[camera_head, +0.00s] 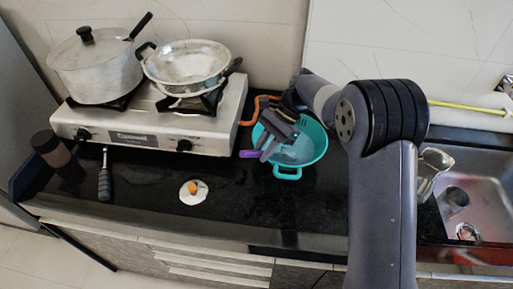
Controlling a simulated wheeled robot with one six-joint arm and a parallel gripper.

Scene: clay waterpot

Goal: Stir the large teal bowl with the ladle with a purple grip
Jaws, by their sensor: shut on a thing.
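The large teal bowl (321,151) stands on the dark counter, right of the stove, with a loop handle at its front. My gripper (267,147) is over the left part of the bowl, reaching in from the right. It is shut on the ladle, whose purple grip (249,154) sticks out to the left of the fingers, at the bowl's left rim. The rest of the ladle is hard to make out behind the fingers, and I cannot tell whether its head touches the bowl. The bowl's left inside is partly hidden by my gripper.
A two-burner stove (150,127) holds a lidded pot (95,68) and a metal pan (187,66). An orange hose (256,104) runs behind the bowl. A white dish (193,197) with an orange item, a black-handled utensil (104,184) and a dark jar (50,148) stand left. A sink (480,195) is right.

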